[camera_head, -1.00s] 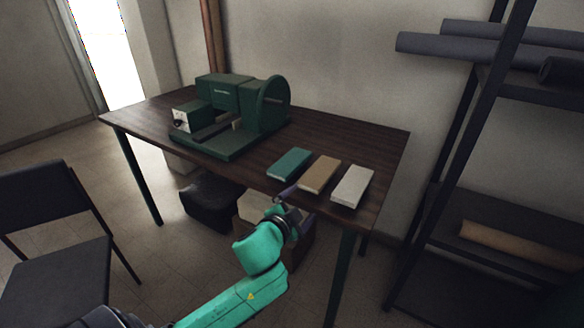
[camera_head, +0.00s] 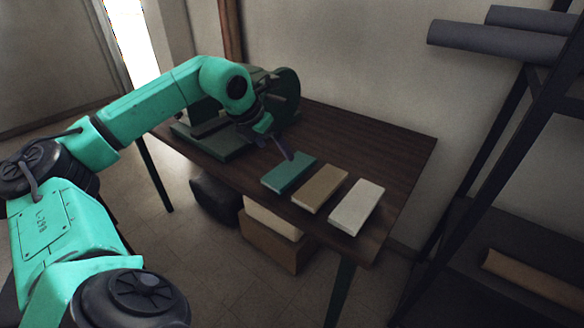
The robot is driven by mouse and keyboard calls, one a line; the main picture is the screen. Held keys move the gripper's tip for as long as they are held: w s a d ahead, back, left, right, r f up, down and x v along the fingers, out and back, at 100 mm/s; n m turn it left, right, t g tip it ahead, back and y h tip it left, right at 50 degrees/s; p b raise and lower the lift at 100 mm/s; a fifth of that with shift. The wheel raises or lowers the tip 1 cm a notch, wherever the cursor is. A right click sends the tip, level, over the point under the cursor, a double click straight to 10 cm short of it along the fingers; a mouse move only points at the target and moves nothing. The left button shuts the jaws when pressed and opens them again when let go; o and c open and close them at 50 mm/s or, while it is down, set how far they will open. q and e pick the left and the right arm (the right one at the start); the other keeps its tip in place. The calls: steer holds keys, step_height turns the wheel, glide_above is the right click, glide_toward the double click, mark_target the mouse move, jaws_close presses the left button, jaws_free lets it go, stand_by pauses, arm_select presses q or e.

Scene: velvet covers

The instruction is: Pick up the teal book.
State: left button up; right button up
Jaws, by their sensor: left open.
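The teal book (camera_head: 288,174) lies flat on the dark wooden table (camera_head: 385,150), leftmost in a row of three books near the front edge. A tan book (camera_head: 320,188) lies beside it, then a cream book (camera_head: 356,207) at the right. My left gripper (camera_head: 279,150) is just above and behind the left part of the teal book, open, with its fingers pointing down toward it. I cannot tell whether a finger touches the book. My right gripper is not in view.
A dark green machine (camera_head: 285,95) stands on the table behind my left arm, partly hidden by it. A dark shelf rack (camera_head: 500,150) with grey rolls stands at the right. Boxes (camera_head: 272,238) sit under the table. The table's back right is clear.

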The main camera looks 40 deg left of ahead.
mark_target(290, 169)
arm_select(q)
steer(key=p+x, duration=0.2)
steer(key=x, duration=0.8)
steer(key=shift+w+d+f+p, duration=0.1)
steer(key=shift+d+f+p, duration=0.05)
steer(key=shift+p, duration=0.2)
steer(key=shift+w+f, duration=0.1)
steer(key=shift+f, duration=0.05)
steer(key=c, duration=1.2)
